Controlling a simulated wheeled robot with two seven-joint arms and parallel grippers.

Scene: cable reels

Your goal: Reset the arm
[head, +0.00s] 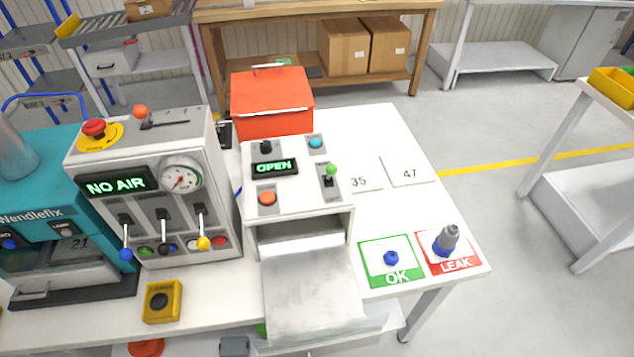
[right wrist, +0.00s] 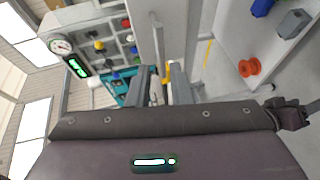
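Neither of my grippers shows in the head view. In the right wrist view, my right gripper (right wrist: 163,84) is seen beyond the dark body of my wrist, its two fingers apart with background showing between them. I see nothing held in it. It is away from the bench top, with the machines showing small beyond it. My left gripper is in neither view.
The white bench (head: 388,130) carries the NO AIR panel (head: 155,225), the OPEN unit (head: 295,205), a red-orange box (head: 271,105), a green OK mat (head: 375,275) and a red LEAK mat (head: 470,257). A yellow button box (head: 161,302) sits in front.

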